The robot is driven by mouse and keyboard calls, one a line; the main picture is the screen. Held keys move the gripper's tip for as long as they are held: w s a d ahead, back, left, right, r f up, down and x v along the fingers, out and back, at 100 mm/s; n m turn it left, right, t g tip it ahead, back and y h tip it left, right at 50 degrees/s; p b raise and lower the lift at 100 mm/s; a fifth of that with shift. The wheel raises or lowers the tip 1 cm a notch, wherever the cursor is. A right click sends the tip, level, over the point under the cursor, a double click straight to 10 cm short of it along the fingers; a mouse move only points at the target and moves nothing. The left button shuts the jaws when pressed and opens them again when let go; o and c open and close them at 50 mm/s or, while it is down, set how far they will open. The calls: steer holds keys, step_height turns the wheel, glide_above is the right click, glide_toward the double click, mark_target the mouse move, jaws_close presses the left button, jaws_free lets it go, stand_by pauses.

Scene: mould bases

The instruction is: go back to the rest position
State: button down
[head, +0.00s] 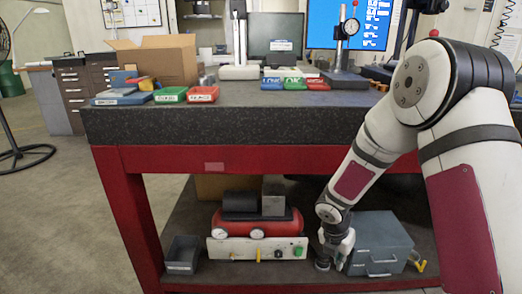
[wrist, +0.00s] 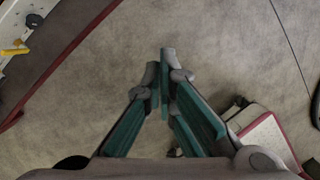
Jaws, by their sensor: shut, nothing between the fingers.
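My gripper (head: 331,262) hangs low in the head view, in front of the bench's lower shelf, between a red compressor-like unit and a grey box. In the wrist view my gripper (wrist: 166,60) has its two teal-padded fingers together at the tips, with nothing between them. Bare concrete floor lies beneath the fingertips there. My arm comes in from the right of the head view and bends down across the bench front.
The granite-topped bench (head: 270,122) has a red frame. The red unit (head: 257,224), grey box (head: 380,242) and small grey bin (head: 183,254) sit on its lower shelf. Colored trays, a cardboard box (head: 155,60) and gauge stands occupy the top. Floor at left is mostly open.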

steer(key=s+d+r+m+h, duration=0.1)
steer(key=s+d+r+m, duration=0.1)
steer(key=s+r+m, duration=0.7)
steer(key=s+d+r+m, duration=0.2)
steer(key=s+r+m, duration=0.35)
steer(key=r, duration=0.85)
steer(key=s+a+r+m+g+y, duration=0.1)
steer(key=s+a+r+m+y, duration=0.2)
steer(key=s+m, duration=0.65)
steer(key=s+a+r+m+y, duration=0.1)
steer(key=s+a+r+m, duration=0.3)
steer(key=s, duration=1.1)
step_height(320, 180, up, 30)
steer(key=t+p, duration=0.3)
steer(key=p, duration=2.6)
steer(key=shift+w+f+t, duration=0.2)
steer(key=shift+f+t, duration=0.05)
steer(key=shift+t, duration=0.05)
